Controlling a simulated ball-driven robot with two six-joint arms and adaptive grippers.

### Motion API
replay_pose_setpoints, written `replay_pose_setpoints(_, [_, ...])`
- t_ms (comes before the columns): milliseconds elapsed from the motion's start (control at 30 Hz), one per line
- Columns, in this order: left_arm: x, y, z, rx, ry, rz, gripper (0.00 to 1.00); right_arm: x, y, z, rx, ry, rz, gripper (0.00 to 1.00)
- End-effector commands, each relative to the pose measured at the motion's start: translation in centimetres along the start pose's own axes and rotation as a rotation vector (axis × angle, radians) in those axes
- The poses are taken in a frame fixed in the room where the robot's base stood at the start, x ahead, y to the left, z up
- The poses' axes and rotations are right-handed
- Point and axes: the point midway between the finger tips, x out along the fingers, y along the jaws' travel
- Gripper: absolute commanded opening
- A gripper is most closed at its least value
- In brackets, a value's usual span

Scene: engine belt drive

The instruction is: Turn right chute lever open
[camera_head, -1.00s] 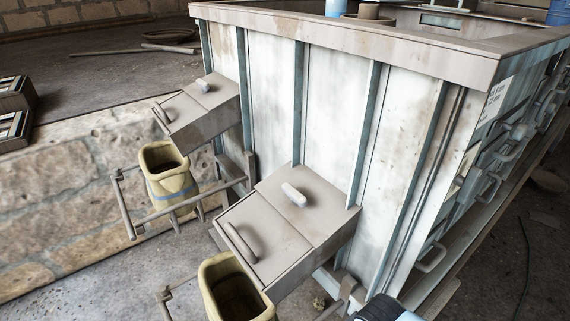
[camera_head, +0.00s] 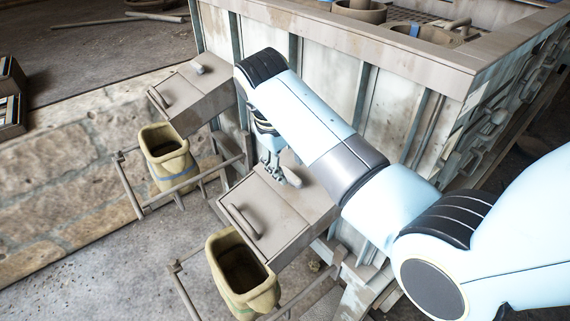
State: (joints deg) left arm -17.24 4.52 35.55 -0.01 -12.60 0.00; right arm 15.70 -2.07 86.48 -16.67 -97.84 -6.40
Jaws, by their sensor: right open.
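The right chute (camera_head: 285,215) is a beige, sloping box on the side of the large bin, in the lower middle. Its small pale lever (camera_head: 293,179) shows beside my fingers on the chute's top. My right arm comes in from the right and bends down. My right gripper (camera_head: 274,172) is open just above the chute's top, next to the lever. I cannot tell whether the fingers touch the lever. A dark bar handle (camera_head: 240,221) sits on the chute's front flap. My left gripper is not in view.
The left chute (camera_head: 190,95) has its own lever (camera_head: 198,67). Yellow sacks hang in metal frames below the chutes, one at the left (camera_head: 168,160) and one nearer (camera_head: 240,275). A stone wall (camera_head: 60,180) runs at left. The bin's rim (camera_head: 400,45) is behind my arm.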

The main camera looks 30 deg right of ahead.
Motion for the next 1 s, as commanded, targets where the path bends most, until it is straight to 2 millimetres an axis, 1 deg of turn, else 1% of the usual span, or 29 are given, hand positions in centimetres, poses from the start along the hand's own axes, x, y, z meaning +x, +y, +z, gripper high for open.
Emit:
replay_pose_setpoints(33, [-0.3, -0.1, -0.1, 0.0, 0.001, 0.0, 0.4, -1.6, 0.1, -1.6, -0.003, -0.006, 0.004, 0.42])
replay_pose_setpoints(133, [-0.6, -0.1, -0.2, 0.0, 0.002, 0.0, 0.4, -3.4, 0.4, -3.3, -0.009, -0.027, 0.016, 0.42])
replay_pose_setpoints(200, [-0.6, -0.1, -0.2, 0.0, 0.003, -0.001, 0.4, -3.9, 0.5, -3.9, -0.013, -0.036, 0.021, 0.42])
replay_pose_setpoints(267, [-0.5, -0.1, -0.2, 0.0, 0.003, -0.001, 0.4, -3.6, 0.6, -4.0, -0.014, -0.042, 0.024, 0.42])
replay_pose_setpoints(367, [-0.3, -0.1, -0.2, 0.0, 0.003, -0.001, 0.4, -2.2, 0.6, -3.9, -0.015, -0.045, 0.024, 0.42])
replay_pose_setpoints(600, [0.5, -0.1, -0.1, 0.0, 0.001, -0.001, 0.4, 2.7, 0.7, -3.7, -0.014, -0.044, 0.023, 0.42])
replay_pose_setpoints(700, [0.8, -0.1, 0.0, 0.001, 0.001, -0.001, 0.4, 4.4, 0.7, -3.6, -0.014, -0.043, 0.023, 0.42])
replay_pose_setpoints(833, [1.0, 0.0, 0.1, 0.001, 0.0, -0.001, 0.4, 5.9, 0.8, -3.6, -0.014, -0.042, 0.024, 0.42])
replay_pose_setpoints(1000, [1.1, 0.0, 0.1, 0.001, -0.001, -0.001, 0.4, 6.7, 0.8, -3.6, -0.013, -0.04, 0.022, 0.42])
